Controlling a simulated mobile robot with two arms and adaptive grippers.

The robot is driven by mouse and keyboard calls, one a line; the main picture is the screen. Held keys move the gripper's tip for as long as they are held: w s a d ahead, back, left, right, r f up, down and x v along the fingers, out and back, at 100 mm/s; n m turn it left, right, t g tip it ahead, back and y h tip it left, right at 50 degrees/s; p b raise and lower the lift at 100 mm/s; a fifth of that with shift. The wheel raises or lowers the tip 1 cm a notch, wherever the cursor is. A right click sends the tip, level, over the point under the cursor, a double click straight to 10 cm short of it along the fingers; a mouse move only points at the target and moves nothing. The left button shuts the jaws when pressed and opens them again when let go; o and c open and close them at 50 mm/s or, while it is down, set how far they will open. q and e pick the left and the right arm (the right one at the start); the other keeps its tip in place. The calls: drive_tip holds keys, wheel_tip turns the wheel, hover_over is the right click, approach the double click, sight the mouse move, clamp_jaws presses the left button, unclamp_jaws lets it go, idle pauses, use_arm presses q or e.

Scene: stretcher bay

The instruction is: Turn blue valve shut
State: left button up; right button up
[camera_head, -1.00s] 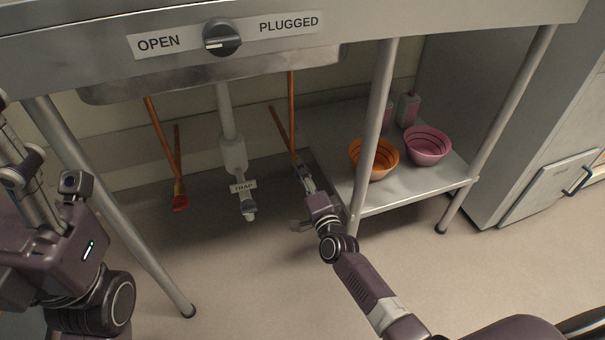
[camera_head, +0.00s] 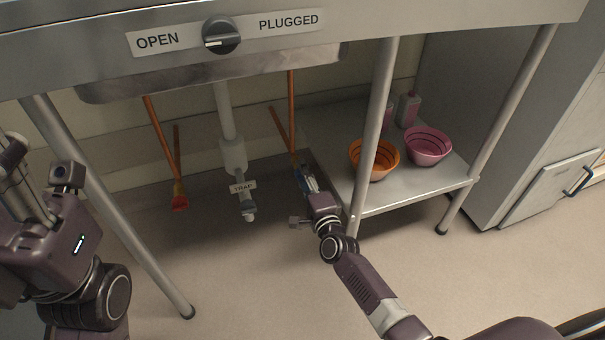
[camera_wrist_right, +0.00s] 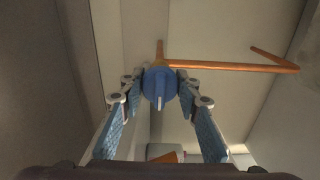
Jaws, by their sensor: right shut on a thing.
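The blue valve (camera_wrist_right: 160,84) sits on a copper pipe, in the middle of the right wrist view. My right gripper (camera_wrist_right: 160,90) has a finger on each side of the valve and is shut on it. A pale lever or ridge stands out on the valve's face. In the head view my right gripper (camera_head: 304,178) reaches under the sink to the lower end of the right copper pipe (camera_head: 291,120); the valve there is mostly hidden by the fingers. My left arm is at the left edge of the head view; its fingertips are not clearly seen.
A red valve (camera_head: 180,203) ends the left copper pipe. The drain with a TRAP tag (camera_head: 243,187) hangs between the pipes. A table leg (camera_head: 372,130) and a low shelf (camera_head: 400,194) with an orange bowl (camera_head: 374,158) and a pink bowl (camera_head: 428,146) stand close right of my gripper.

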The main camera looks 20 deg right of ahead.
drive_tip(key=o, duration=1.2)
drive_tip(key=shift+s, duration=0.1)
drive_tip(key=s, duration=1.1)
drive_tip(key=shift+s+d, duration=0.2)
drive_tip(key=shift+s, duration=0.2)
